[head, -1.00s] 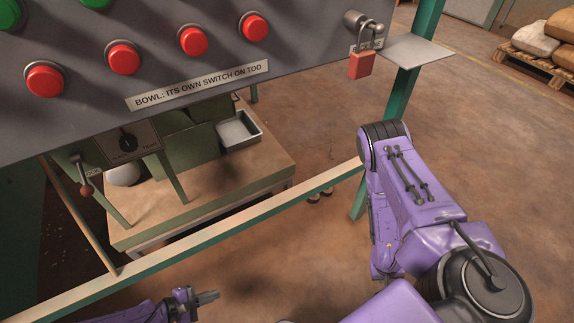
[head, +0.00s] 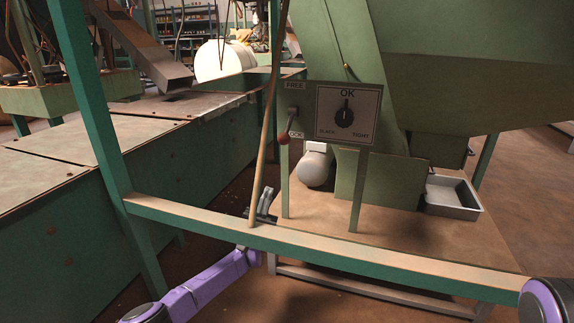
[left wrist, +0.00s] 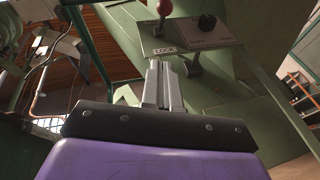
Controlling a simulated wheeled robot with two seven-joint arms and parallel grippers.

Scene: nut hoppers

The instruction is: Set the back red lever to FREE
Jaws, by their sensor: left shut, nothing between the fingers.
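The red-knobbed lever (head: 283,139) is on the left of the dial panel under the green hopper. It hangs down, its knob beside the LOCK label (head: 296,134) and below the FREE label (head: 294,86). The red knob also shows at the top of the left wrist view (left wrist: 164,7), with the LOCK label (left wrist: 163,50) near it. My left gripper (head: 268,192) is shut and empty, below the lever and apart from it, beyond the front rail. Its fingers show in the left wrist view (left wrist: 162,64), pointing toward the panel. My right gripper is out of view.
A green rail (head: 330,248) with a tan top crosses in front. A thin tan rod (head: 266,150) rises close to the left gripper and lever. The dial (head: 344,113) points at OK. A metal tray (head: 453,197) sits right. A green post (head: 100,120) stands left.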

